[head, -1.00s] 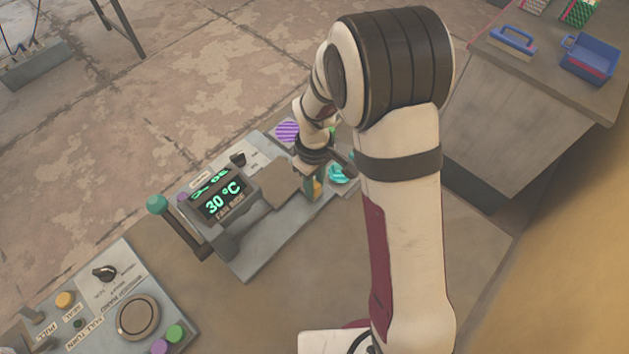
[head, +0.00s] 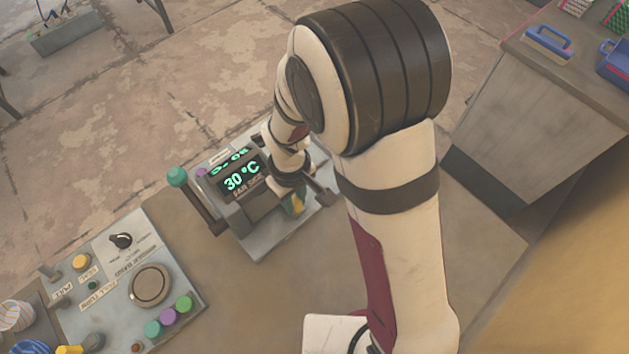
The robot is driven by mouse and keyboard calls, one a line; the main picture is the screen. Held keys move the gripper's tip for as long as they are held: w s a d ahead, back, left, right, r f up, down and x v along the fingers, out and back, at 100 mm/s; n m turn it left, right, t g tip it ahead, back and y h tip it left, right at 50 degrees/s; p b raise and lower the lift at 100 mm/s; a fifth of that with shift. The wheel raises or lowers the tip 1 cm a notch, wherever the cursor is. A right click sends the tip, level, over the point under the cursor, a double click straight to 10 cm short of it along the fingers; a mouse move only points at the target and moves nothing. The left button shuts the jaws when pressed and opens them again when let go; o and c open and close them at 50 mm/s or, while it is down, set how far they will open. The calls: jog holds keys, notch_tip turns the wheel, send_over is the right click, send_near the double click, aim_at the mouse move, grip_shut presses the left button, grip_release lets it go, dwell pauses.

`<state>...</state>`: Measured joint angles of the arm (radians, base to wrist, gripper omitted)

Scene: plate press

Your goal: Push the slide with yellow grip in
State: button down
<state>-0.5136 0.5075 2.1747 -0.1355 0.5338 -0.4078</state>
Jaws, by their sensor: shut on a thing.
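The press (head: 241,182) stands left of my gripper, with a dark display reading 30 °C in green. My gripper (head: 294,199) is low beside the press's right side, partly hidden by its own wrist. It is shut on the yellow grip (head: 298,204) of the slide, of which only a small yellow patch shows. The slide's plate is mostly hidden by the press and my wrist, so I cannot tell exactly how far in it sits.
A lever with a teal knob (head: 177,177) stands at the press's left. A control panel (head: 128,273) with a round dial and coloured buttons lies at lower left. A side table (head: 547,95) at upper right holds blue items. The bench in front of the press is clear.

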jog(key=shift+s+a, duration=0.25)
jog(key=shift+a, duration=0.05)
jog(key=c, duration=0.7)
grip_release()
jog(key=shift+r, duration=0.1)
notch_tip(320, 180, up, 16)
jog(key=shift+f, duration=0.2)
